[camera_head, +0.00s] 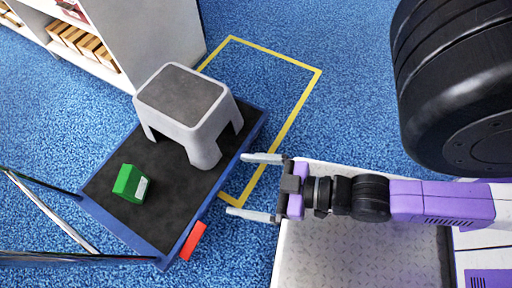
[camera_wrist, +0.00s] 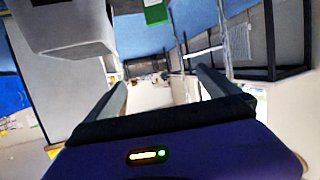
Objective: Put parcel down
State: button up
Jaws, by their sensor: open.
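A small green parcel (camera_head: 131,184) with a white label lies on the dark deck of a blue-edged platform cart (camera_head: 165,215), near its left end. It also shows at the top of the wrist view (camera_wrist: 156,12). My gripper (camera_head: 251,186) is open and empty, its two fingers pointing left. In the head view it appears to the right of the cart's right edge, well apart from the green parcel. In the wrist view nothing is between the fingers (camera_wrist: 160,95).
A grey step stool (camera_head: 185,97) stands on the cart's far part. A red block (camera_head: 193,240) is at the cart's near right edge. Yellow tape (camera_head: 300,105) marks the blue carpet beyond. Shelves with cartons (camera_head: 85,45) stand at upper left. Metal rails (camera_head: 50,211) are at lower left.

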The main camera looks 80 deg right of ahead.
jog(key=r, duration=0.1)
jog(key=s+r, duration=0.1)
jog(key=r, duration=0.1)
jog(key=s+r, duration=0.1)
jog(key=shift+s+a+r, duration=0.1)
jog(key=shift+a+r, duration=0.1)
jog(key=shift+a, duration=0.05)
